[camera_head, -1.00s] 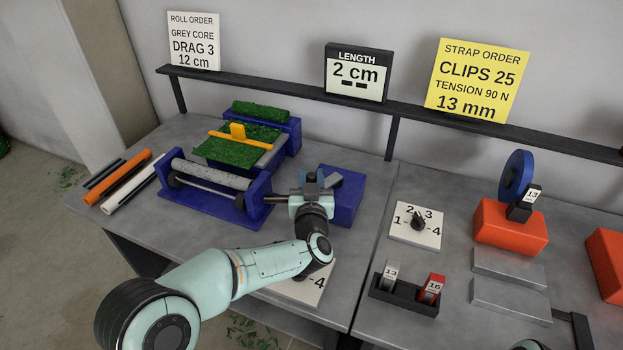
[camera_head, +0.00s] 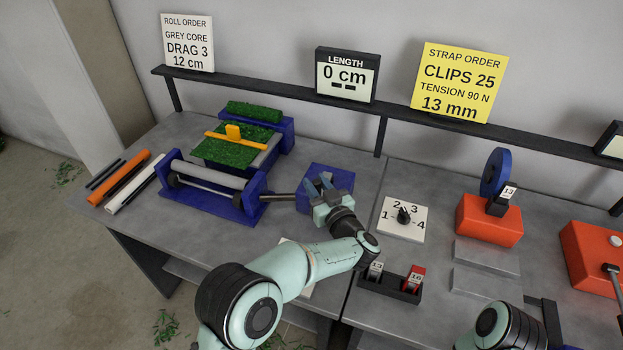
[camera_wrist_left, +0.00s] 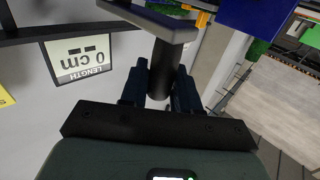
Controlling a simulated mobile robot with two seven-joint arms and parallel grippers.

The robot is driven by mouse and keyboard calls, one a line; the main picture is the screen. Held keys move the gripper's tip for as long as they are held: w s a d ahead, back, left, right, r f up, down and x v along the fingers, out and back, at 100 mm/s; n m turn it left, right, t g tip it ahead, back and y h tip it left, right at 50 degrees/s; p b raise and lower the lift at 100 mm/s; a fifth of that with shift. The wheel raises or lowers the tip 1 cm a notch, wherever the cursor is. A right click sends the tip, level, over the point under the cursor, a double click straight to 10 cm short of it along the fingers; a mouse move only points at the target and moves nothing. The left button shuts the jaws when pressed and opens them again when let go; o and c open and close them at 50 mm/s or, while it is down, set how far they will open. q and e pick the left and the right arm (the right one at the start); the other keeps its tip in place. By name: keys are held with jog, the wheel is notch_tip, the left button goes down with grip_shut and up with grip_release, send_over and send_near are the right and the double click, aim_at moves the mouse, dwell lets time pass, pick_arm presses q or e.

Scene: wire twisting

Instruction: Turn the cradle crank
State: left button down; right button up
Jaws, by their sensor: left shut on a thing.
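The blue cradle (camera_head: 212,205) stands on the left table with a grey core roll (camera_head: 208,173) lying across it. Its crank shaft (camera_head: 278,197) comes out of the right end. My left gripper (camera_head: 322,188) is at the crank, in front of a blue block. In the left wrist view, its fingers (camera_wrist_left: 160,88) are shut on the dark crank handle (camera_wrist_left: 163,66), and the flat crank arm (camera_wrist_left: 150,20) shows beyond it. In the head view the gripper hides most of the crank. The length display (camera_head: 346,74) reads 0 cm. My right gripper is out of view.
Behind the cradle are green turf pieces (camera_head: 235,150) with a yellow bar (camera_head: 232,137). Orange, white and black rods (camera_head: 126,178) lie at left. A numbered dial plate (camera_head: 403,218), clip holder (camera_head: 390,287) and orange strap device (camera_head: 489,219) stand at right.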

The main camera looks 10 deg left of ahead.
pick_arm(q)
jog(key=shift+s+d, duration=0.15)
jog(key=shift+d, duration=0.45)
jog(key=c, duration=1)
grip_release()
jog(key=shift+o, duration=0.2)
jog(key=shift+a+r, duration=0.1)
jog(key=shift+r, duration=0.1)
notch_tip(320, 180, up, 20)
jog(key=p, duration=0.3)
jog(key=shift+f, duration=0.15)
jog(key=shift+f, duration=0.1)
